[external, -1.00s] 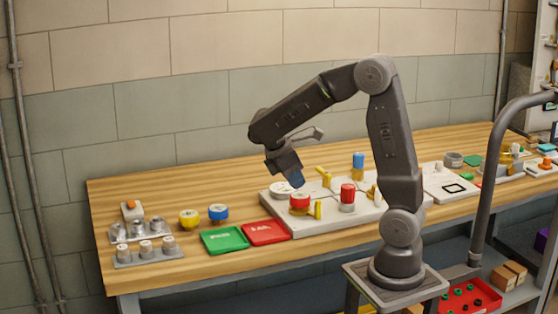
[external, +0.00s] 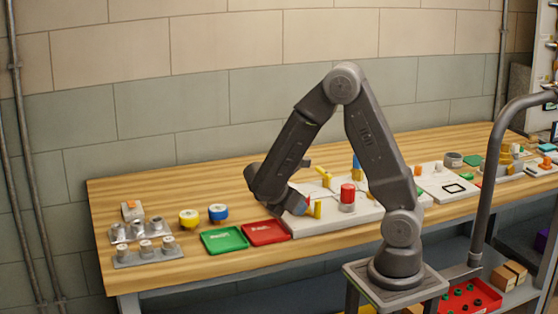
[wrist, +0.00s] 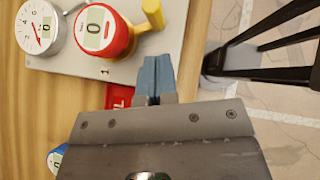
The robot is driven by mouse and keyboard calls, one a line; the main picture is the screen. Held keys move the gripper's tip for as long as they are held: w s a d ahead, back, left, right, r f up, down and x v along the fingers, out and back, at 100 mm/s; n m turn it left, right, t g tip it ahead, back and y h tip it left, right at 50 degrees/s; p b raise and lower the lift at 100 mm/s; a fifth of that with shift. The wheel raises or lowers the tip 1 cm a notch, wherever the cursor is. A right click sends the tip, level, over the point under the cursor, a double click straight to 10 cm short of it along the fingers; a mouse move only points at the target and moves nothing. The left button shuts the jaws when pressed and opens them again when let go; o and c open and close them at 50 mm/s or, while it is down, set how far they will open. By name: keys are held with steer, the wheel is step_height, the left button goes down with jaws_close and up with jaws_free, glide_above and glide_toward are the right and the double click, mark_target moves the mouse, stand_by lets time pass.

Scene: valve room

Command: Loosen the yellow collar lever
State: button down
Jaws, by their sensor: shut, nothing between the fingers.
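A yellow lever (wrist: 152,13) sits at the side of a red-collared gauge (wrist: 104,33) reading 0 in the wrist view. In the external view the yellow lever (external: 317,209) stands at the front edge of the pale plate (external: 345,219), and the red gauge is mostly hidden behind my gripper. My gripper (wrist: 155,72) has its blue-grey fingers shut together and empty, just below the lever in the wrist view and apart from it. It also shows low at the plate's front left corner in the external view (external: 301,209). Another yellow lever (external: 324,177) stands farther back.
A white dial (wrist: 40,27) is left of the red gauge. A red cylinder (external: 348,192) and a blue one (external: 357,163) stand on the plate. Red (external: 265,233) and green (external: 223,240) trays lie left of it. The bench's back left is clear.

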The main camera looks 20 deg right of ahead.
steer(key=shift+w+d+r, duration=0.1)
steer(key=shift+w+d, duration=0.15)
steer(key=shift+d, duration=0.65)
steer(key=shift+w+d, duration=0.25)
steer(key=shift+d, duration=0.6)
steer(key=shift+d, duration=0.85)
steer(key=shift+s+a, duration=0.15)
steer(key=shift+a, duration=0.3)
steer(key=a, duration=0.1)
steer(key=s+a, duration=0.1)
steer(key=a, duration=0.1)
steer(key=shift+a, duration=0.15)
steer(key=v, duration=1)
steer(key=m+g+y, duration=0.2)
steer(key=m+y, duration=0.3)
steer(key=m, duration=0.4)
glide_toward(317, 206)
steer(key=s+d+r, duration=0.4)
steer(key=s+d+r+m+t+y, duration=0.3)
steer(key=d+m, duration=0.6)
steer(key=m, duration=0.3)
steer(key=s+t+y, duration=0.1)
steer(key=s+t, duration=0.1)
steer(key=s, duration=0.1)
steer(key=shift+s+d+r, duration=0.15)
steer(key=shift+s+r, duration=0.05)
steer(key=shift+r, duration=0.1)
